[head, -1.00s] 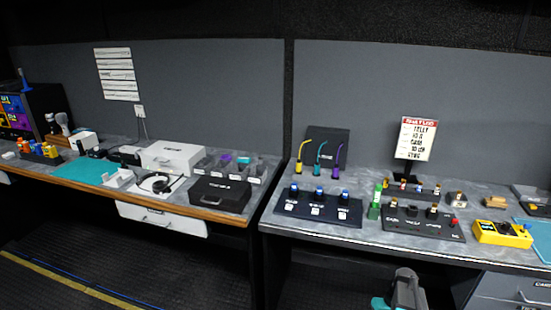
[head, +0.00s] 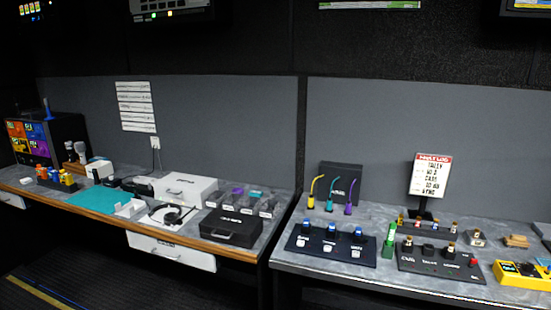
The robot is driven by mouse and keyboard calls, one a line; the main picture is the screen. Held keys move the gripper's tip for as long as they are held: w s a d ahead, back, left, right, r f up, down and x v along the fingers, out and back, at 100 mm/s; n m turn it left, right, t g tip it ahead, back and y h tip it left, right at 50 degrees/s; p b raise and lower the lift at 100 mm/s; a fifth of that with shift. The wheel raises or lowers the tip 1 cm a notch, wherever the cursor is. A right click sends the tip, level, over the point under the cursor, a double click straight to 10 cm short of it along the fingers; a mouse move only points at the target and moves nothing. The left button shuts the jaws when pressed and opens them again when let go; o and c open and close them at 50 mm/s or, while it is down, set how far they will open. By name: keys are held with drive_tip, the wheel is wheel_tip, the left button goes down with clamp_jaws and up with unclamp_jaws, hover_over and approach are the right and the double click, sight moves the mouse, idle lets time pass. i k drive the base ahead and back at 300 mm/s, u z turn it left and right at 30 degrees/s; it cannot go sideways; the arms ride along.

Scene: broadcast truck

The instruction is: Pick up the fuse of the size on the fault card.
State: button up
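The fault card (head: 431,176) stands upright on a dark stand at the back of the right bench, with a red header and black lines of text. One line seems to read "TALLY"; the rest, including any fuse size, is too small to read surely. A dark rack (head: 430,231) in front of it holds several small upright fuse-like pieces with gold or pale tops. A black panel (head: 440,265) in front carries a few similar pieces, small labels and a red knob or lamp (head: 473,262). My gripper is not in view.
A green upright item (head: 389,240) stands left of the panel and a yellow meter (head: 521,273) right of it. A black box with blue-topped knobs (head: 330,246) is further left. The left bench holds cases (head: 231,227), headphones and a teal mat (head: 94,199). Dark floor lies in front.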

sight(418, 222)
drive_tip(key=k, duration=0.65)
drive_tip(key=z, duration=0.8)
drive_tip(key=i, duration=1.7)
drive_tip(key=u, duration=0.4)
